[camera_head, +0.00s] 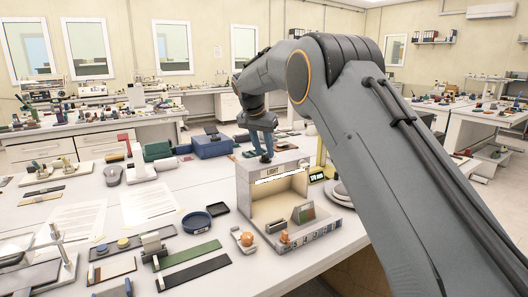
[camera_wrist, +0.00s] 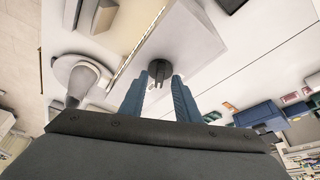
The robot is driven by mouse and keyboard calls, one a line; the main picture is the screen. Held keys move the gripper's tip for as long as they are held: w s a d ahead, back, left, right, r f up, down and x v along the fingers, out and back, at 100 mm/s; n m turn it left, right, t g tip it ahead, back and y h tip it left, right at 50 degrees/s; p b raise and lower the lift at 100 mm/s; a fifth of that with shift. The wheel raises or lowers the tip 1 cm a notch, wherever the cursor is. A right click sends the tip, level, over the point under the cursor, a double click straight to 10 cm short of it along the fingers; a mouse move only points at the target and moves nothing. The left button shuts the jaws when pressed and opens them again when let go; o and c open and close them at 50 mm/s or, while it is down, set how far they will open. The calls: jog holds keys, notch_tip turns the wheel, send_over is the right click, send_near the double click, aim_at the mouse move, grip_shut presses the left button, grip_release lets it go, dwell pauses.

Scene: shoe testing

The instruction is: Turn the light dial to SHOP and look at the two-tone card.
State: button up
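The light booth (camera_head: 245,195) stands on the table, its front open and a lit white strip under its roof. The two-tone card (camera_head: 303,213), greenish and reddish-brown, leans inside the booth. My gripper (camera_head: 265,158) points down over the booth's roof at the rear. In the wrist view the dark round dial (camera_wrist: 159,68) sits on a pale surface, just beyond and between the tips of my gripper (camera_wrist: 158,77). The fingers are apart, with space on either side of the dial.
A blue box (camera_head: 212,146) stands behind and left of the booth. A round blue tray (camera_head: 197,222) and small stands with orange pieces (camera_head: 247,239) lie left and in front. A pale round-based device (camera_head: 340,193) stands close to the booth's right, partly behind my arm.

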jog(key=b+v, duration=0.2)
jog(key=v, duration=0.5)
jog(key=shift+r, duration=0.1)
jog(key=s+d+f+n+g+y, duration=0.1)
jog(key=s+d+f+n+g, duration=0.15)
jog(key=s+d+f, duration=1.1)
jog(key=s+d+f+n, duration=0.1)
jog(key=s+d+f, duration=0.2)
jog(key=s, duration=0.6)
jog(key=s+d+f+n, duration=0.1)
jog(key=s+d+f, duration=0.3)
jog(key=s, duration=0.6)
jog(key=s+d+f+n+y, duration=0.1)
jog(key=s+d+f, duration=0.2)
jog(key=s, duration=0.6)
jog(key=shift+s+d+f, duration=0.2)
jog(key=shift+s+d, duration=0.1)
jog(key=shift+d, duration=0.3)
